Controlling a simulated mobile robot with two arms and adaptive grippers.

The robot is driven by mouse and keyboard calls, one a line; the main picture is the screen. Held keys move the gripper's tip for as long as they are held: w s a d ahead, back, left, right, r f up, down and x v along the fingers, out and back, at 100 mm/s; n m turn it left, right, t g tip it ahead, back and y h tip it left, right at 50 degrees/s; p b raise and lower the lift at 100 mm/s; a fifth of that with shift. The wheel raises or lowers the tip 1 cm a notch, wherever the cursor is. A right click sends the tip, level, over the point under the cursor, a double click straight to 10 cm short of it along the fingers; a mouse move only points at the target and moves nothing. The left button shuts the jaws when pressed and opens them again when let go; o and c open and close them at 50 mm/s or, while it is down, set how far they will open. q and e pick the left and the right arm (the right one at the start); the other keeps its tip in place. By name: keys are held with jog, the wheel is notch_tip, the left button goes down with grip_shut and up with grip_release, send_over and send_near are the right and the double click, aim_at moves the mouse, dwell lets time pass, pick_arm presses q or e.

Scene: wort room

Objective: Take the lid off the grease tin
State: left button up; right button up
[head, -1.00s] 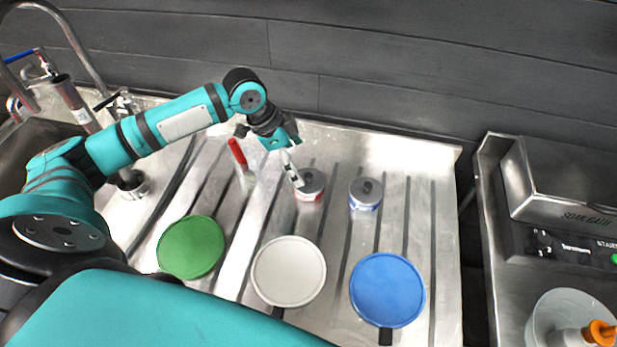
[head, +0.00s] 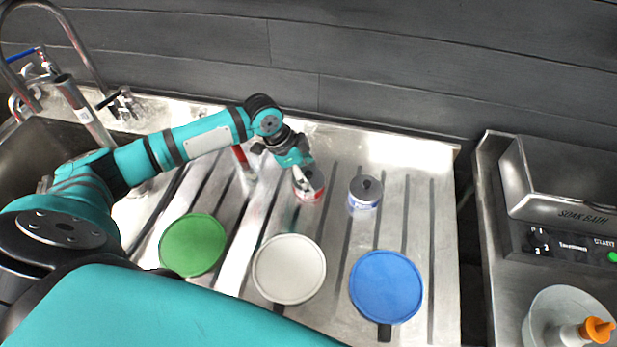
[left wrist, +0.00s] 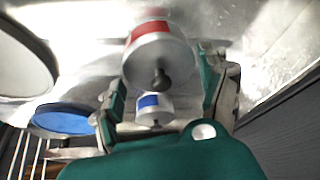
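A tin with a red band (head: 313,190) and a dark knob on its grey lid stands upright on the drainboard; it also shows in the left wrist view (left wrist: 160,50). A similar tin with a blue band (head: 366,193) stands to its right, also lidded (left wrist: 154,106). I cannot read which one is the grease tin. My left gripper (head: 302,182) is at the red-banded tin and hides part of its lid in the head view. In the left wrist view its fingers are spread apart, with the red-banded tin's knob in line with the gap. Contact is not clear.
Green (head: 193,244), white (head: 289,269) and blue (head: 386,287) round discs lie in front of the tins. A red-handled tool (head: 241,158) is behind my left arm. A sink and tap are at left; a soak bath (head: 560,185) and a white bowl (head: 545,310) are at right.

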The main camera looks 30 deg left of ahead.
aim_at(306, 174)
pick_arm(q)
jog(key=c, duration=0.5)
notch_tip(306, 174, up, 10)
jog(key=b, duration=0.1)
jog(key=s+d+r+n+y, duration=0.1)
jog(key=d+n, duration=0.1)
jog(key=n, duration=0.1)
jog(key=s+d+r+n+t+y, duration=0.1)
jog(key=s+d+r+n, duration=0.1)
jog(key=n, duration=0.2)
jog(key=s+d+r+n+t+y, duration=0.1)
jog(key=s+d+r+n, duration=0.1)
jog(key=n, duration=0.2)
jog(key=shift+d+y, duration=0.2)
jog(key=shift+y, duration=0.2)
